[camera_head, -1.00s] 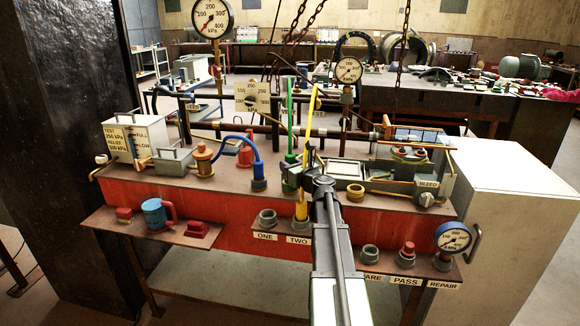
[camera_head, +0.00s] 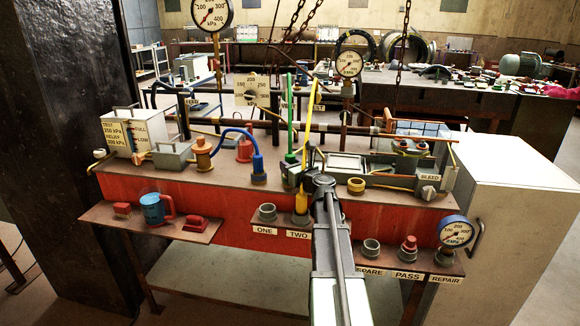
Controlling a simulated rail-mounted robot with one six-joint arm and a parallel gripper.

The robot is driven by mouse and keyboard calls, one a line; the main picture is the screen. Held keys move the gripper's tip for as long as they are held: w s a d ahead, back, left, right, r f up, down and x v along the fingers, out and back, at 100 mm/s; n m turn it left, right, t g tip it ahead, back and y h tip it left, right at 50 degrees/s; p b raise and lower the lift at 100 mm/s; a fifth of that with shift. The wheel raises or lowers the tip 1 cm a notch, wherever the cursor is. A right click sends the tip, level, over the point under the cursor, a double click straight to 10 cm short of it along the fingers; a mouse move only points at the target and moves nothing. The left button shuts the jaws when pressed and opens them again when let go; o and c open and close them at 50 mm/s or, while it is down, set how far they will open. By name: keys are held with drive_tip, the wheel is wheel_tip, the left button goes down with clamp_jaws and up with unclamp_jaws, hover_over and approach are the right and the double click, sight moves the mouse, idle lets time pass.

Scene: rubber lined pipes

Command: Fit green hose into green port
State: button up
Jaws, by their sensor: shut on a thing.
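The green hose (camera_head: 290,112) stands upright near the middle of the bench. Its lower end meets the dark green port (camera_head: 288,182), with my gripper (camera_head: 297,177) right against it. My gripper is shut on the green hose, close above the port. The fingers are small and dark, and they partly hide the joint. I cannot tell how deep the hose end sits. The yellow hose (camera_head: 308,125) rises just right of the green one, and its yellow end (camera_head: 301,201) sits at the holder marked TWO.
The blue hose (camera_head: 257,158) runs into a blue port on the left. A yellow ring port (camera_head: 356,186) is to the right. Grey rings (camera_head: 267,212), labels and a gauge (camera_head: 456,232) line the front shelves. Pipes and dial gauges stand behind.

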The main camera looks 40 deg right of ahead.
drive_tip(key=shift+f+b, duration=0.55)
drive_tip(key=shift+f, duration=0.05)
drive_tip(key=o, duration=1.1)
drive_tip(key=shift+r, duration=0.1)
wheel_tip(320, 180, up, 20)
drive_tip(key=p, duration=2)
